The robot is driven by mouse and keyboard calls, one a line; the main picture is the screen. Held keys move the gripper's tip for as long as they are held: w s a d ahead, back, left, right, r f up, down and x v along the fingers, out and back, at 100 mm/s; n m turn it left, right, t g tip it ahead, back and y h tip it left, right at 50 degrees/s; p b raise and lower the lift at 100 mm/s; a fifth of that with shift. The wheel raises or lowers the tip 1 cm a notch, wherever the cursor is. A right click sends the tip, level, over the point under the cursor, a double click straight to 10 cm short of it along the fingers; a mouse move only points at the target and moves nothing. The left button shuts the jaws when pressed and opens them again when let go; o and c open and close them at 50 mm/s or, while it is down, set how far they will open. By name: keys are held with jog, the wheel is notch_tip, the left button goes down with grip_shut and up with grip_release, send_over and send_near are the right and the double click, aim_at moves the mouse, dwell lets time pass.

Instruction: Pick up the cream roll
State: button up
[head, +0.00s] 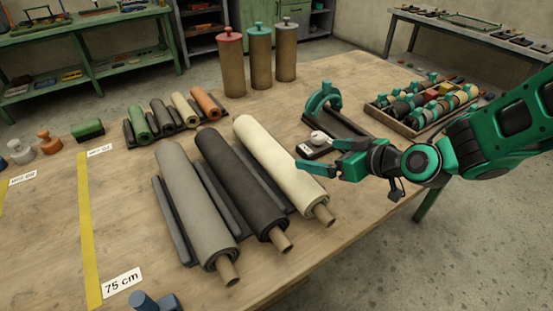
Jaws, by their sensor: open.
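The cream roll (278,160) lies on the wooden table, the rightmost of three large rolls, with its brown core showing at the near end. The dark grey roll (240,185) lies to its left, and the light grey roll (193,200) lies left of that. Dark rails lie beside and between the rolls. My gripper (322,157) is open and empty, its green fingers pointing left. In the picture it is at the right side of the cream roll, one finger overlapping the roll's edge. I cannot tell its height above the roll or whether it touches.
A dark stand with a green arch (324,97) and a small device (315,147) are just beyond my gripper. A divided tray (385,118) of small rolls is at the right. The table's left part is mostly clear.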

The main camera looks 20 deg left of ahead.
aim_at(279, 156)
jog(key=shift+n+g+y, duration=0.3)
jog(key=shift+n, duration=0.3)
jog(key=s+a, duration=0.3)
jog(key=shift+a, duration=0.25)
jog(key=x, duration=0.4)
jog(key=shift+s+a+f, duration=0.15)
jog(key=shift+a, duration=0.2)
jog(key=shift+x, duration=3.15)
jog(key=shift+s+f, duration=0.1)
jog(key=shift+s, duration=0.1)
jog(key=c, duration=2.1)
jog(key=shift+w+a, duration=0.1)
jog(key=shift+w, duration=0.05)
jog(key=shift+r, duration=0.2)
jog(key=shift+c, duration=0.2)
